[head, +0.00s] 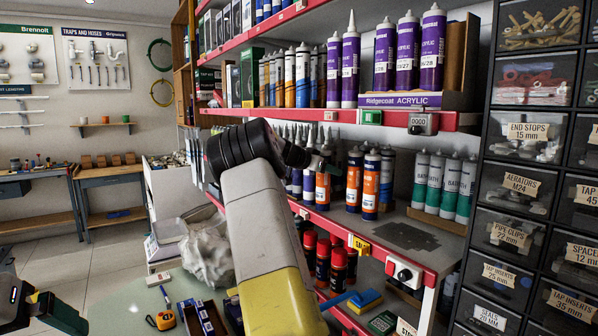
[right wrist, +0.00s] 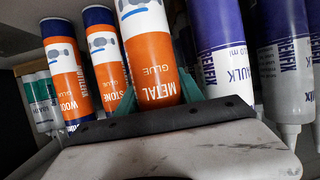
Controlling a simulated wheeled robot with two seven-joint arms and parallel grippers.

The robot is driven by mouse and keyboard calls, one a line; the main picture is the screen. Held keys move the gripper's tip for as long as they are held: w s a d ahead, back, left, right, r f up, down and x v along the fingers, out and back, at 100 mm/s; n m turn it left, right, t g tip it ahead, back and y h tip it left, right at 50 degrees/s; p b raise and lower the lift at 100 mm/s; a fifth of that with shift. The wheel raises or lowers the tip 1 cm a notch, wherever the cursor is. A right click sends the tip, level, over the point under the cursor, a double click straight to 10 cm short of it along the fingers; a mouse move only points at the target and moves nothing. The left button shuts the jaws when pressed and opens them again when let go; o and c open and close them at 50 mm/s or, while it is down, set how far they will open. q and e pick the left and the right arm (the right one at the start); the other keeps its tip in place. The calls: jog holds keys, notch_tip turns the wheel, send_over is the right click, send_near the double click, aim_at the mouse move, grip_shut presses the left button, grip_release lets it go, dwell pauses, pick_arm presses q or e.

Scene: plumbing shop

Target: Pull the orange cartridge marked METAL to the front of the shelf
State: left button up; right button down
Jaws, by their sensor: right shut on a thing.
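The orange METAL cartridge (right wrist: 155,70) stands between the green fingers of my right gripper (right wrist: 152,88) in the right wrist view. The gripper is shut on it. In the head view this cartridge (head: 322,186) is on the middle shelf, partly hidden by my right gripper (head: 322,160) and wrist. The orange STONE cartridge (right wrist: 108,75) and WOOD cartridge (right wrist: 65,90) stand beside it, apart from the fingers. A purple-and-white CAULK cartridge (right wrist: 222,55) is close on the other side. Part of my left gripper (head: 45,312) shows at the lower left; its finger opening is unclear.
The middle shelf's red front edge (head: 345,232) runs below the cartridges. A dark bare patch (head: 398,236) lies right of the orange ones, before the green BATH cartridges (head: 435,185). Purple ACRYLIC cartridges (head: 407,52) stand on the shelf above. Red-capped cans (head: 338,268) stand below.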

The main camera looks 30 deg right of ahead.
jog(key=c, duration=0.7)
grip_release()
jog(key=shift+a, duration=0.1)
jog(key=v, duration=0.7)
jog(key=shift+s+a+r, duration=0.15)
jog(key=shift+a, duration=0.15)
